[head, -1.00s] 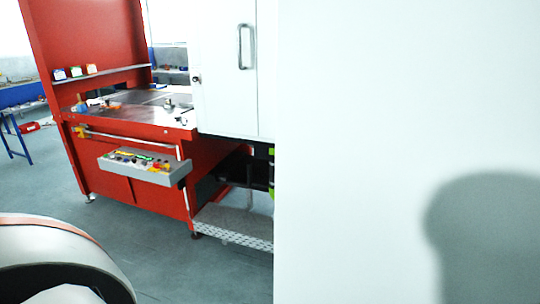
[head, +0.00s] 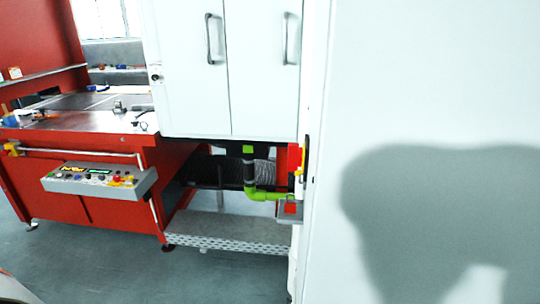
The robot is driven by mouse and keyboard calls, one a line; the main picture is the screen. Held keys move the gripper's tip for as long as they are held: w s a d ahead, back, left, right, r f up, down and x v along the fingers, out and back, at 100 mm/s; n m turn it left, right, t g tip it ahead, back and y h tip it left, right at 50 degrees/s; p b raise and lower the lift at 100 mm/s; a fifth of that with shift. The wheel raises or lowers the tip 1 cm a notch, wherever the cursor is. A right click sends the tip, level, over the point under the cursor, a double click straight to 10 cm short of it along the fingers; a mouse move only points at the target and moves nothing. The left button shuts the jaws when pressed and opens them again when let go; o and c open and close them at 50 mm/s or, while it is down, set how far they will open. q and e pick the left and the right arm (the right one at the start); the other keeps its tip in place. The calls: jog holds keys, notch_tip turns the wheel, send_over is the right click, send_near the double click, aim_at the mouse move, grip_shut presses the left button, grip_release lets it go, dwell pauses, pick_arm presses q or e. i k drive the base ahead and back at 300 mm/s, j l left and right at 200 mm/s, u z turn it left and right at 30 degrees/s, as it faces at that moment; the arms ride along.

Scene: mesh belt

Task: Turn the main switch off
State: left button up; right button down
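A grey control box (head: 98,181) with several coloured buttons and a green-lit strip is on the front of the red machine, at the left of the head view. A small red and yellow fitting (head: 299,176) is at the near edge of the white cabinet, right of centre. A small box with a red face (head: 290,208) is just below it. I cannot tell which of these, if any, is the main switch. Neither of my grippers is in view.
A white cabinet (head: 232,75) with two handled doors stands in the middle. A large pale panel (head: 430,90) with a shadow fills the right side. A perforated metal step (head: 225,232) sits low in front. Grey floor (head: 100,265) is clear at lower left.

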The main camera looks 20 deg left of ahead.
aim_at(295, 153)
jog(key=j, duration=0.45)
jog(key=k+j, duration=0.1)
jog(key=j, duration=0.4)
jog(key=i+j, duration=0.25)
jog(key=j+z, duration=0.05)
jog(key=j, duration=0.05)
